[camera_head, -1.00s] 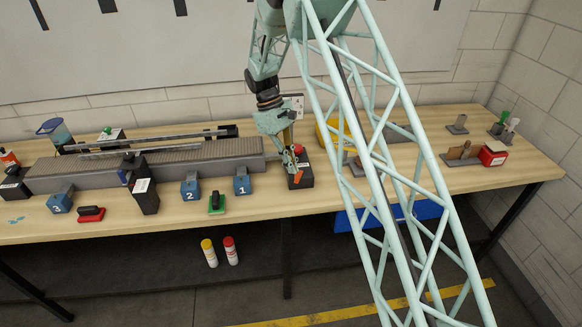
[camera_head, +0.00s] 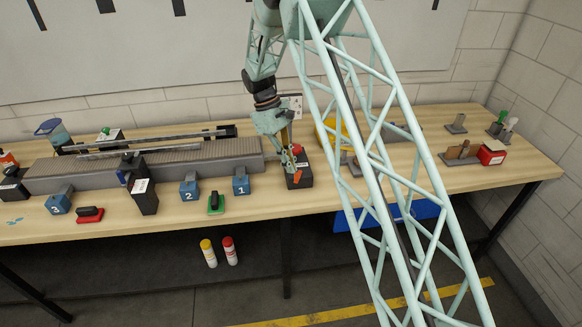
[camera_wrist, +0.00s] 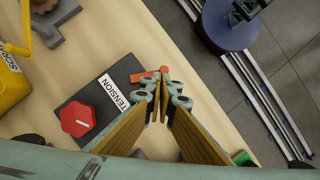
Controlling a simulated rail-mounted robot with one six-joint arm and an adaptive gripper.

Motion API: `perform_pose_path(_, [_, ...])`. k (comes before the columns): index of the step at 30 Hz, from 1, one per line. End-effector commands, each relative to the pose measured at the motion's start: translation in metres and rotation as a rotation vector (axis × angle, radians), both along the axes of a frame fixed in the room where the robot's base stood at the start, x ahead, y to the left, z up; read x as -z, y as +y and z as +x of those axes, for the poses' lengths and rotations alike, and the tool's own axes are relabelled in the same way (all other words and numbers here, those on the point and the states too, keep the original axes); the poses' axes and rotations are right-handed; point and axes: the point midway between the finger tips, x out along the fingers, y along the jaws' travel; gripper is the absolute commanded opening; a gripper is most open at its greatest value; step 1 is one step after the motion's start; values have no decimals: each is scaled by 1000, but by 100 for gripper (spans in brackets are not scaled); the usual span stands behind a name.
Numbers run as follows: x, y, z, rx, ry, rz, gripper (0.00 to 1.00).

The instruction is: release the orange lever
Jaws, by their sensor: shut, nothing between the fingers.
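The black box labelled TENSION (camera_wrist: 90,108), with a red knob (camera_wrist: 78,119), stands near the bench's front edge. It also shows in the head view as a dark box (camera_head: 301,180) at the right end of the conveyor. The orange lever (camera_wrist: 141,77) sticks out beside the box label in the wrist view. My gripper (camera_wrist: 162,84) is shut and empty, its fingertips right at the lever's rounded end. I cannot tell whether they touch it. In the head view my gripper (camera_head: 290,163) hangs over the box and hides part of it.
A grey conveyor (camera_head: 190,160) runs left of the box. Blue blocks numbered 1 (camera_head: 241,186) and 2 (camera_head: 189,190) and a green-based stamp (camera_head: 215,204) stand at the front edge. A yellow object (camera_wrist: 12,85) lies at the wrist view's left.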

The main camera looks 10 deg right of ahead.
Motion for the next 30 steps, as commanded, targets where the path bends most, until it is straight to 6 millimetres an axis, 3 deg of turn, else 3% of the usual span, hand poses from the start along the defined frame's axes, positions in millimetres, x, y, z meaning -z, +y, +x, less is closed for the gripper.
perform_pose_path(13, [-2, 12, 31, 1, -2, 0, 0])
perform_pose_path(30, [-72, 25, 54, 1, -2, 0, 0])
